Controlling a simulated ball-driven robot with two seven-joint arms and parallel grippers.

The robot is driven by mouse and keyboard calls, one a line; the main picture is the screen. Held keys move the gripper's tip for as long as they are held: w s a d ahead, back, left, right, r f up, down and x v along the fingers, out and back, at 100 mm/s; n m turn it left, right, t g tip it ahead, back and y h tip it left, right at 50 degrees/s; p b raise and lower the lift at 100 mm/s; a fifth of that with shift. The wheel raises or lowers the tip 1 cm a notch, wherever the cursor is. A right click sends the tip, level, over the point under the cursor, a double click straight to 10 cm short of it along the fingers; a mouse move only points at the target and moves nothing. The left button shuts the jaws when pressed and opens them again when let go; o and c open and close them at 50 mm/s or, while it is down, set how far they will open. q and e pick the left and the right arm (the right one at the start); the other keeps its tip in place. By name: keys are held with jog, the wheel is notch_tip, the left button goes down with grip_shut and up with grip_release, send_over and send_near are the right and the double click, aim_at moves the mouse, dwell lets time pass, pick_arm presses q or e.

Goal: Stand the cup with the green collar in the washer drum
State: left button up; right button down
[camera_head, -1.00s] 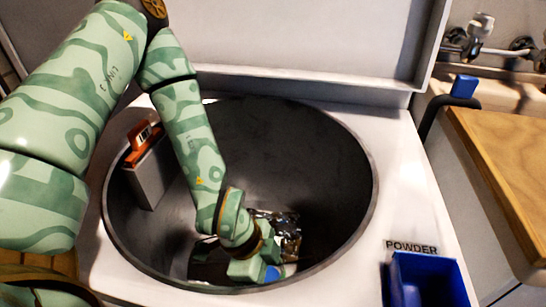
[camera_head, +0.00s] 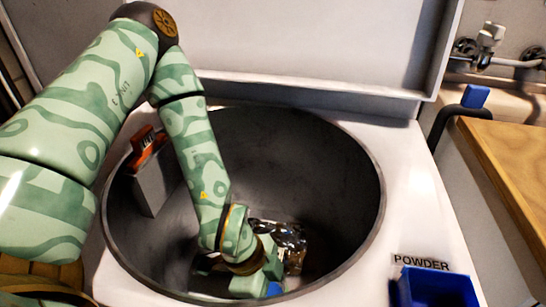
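The washer drum (camera_head: 330,160) is a wide dark tub open at the top, set in a white washer top. My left arm reaches down into it, with the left gripper (camera_head: 262,283) low near the front wall. Its fingertips are mostly hidden, so I cannot tell whether they are open or shut. A small blue patch (camera_head: 274,289) shows right at the gripper; I cannot tell what it belongs to. A shiny silver thing (camera_head: 285,242) lies just behind the gripper. I cannot make out a cup with a green collar. My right gripper is not in view.
A grey holder with an orange-red top (camera_head: 150,150) is at the drum's left wall. A blue bin (camera_head: 432,290) labelled POWDER stands at front right. The raised lid (camera_head: 300,45) is behind. A wooden top (camera_head: 510,170) and taps (camera_head: 490,38) are at right.

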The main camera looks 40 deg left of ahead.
pick_arm(q)
jog(key=shift+f, duration=0.2)
jog(key=o, duration=0.8)
jog(key=shift+c, duration=0.2)
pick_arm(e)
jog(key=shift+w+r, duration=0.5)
pick_arm(q)
jog(key=shift+r, duration=0.15)
jog(key=p+v, duration=0.7)
jog(key=v, duration=0.6)
jog(key=shift+d, duration=0.2)
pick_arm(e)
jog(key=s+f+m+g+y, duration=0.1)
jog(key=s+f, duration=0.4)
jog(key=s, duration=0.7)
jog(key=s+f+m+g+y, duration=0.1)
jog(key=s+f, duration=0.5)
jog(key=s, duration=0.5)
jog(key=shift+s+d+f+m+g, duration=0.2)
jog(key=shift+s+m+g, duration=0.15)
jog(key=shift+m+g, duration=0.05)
